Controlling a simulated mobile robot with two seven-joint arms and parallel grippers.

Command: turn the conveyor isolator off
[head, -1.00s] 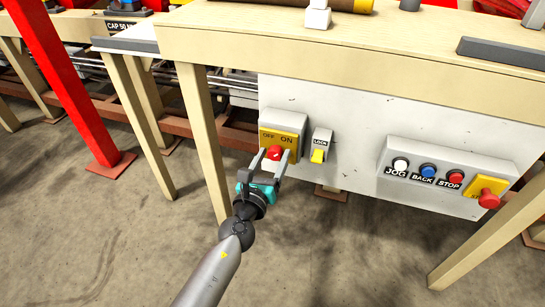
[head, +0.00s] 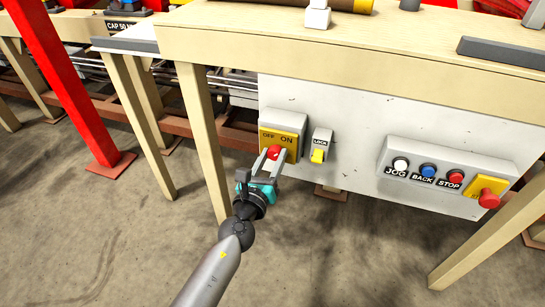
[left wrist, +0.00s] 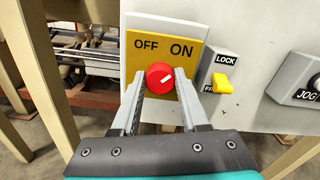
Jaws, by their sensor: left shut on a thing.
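The conveyor isolator is a grey box with a yellow plate (head: 291,142) marked OFF and ON, on the white panel. Its red round knob (left wrist: 160,77) has a white mark pointing up and right, toward ON. The knob also shows in the head view (head: 274,153). My left gripper (head: 272,160) is shut on the knob, with one grey finger on each side of it in the left wrist view (left wrist: 161,82). The fingers hide parts of the knob's sides and the lower plate. My right gripper is not in view.
A yellow lever (left wrist: 222,84) on a small LOCK plate sits close right of the isolator, down by the partly hidden lower label. Farther right is a box with JOG, BACK and STOP buttons (head: 428,170). A wooden leg (head: 205,140) stands to the left.

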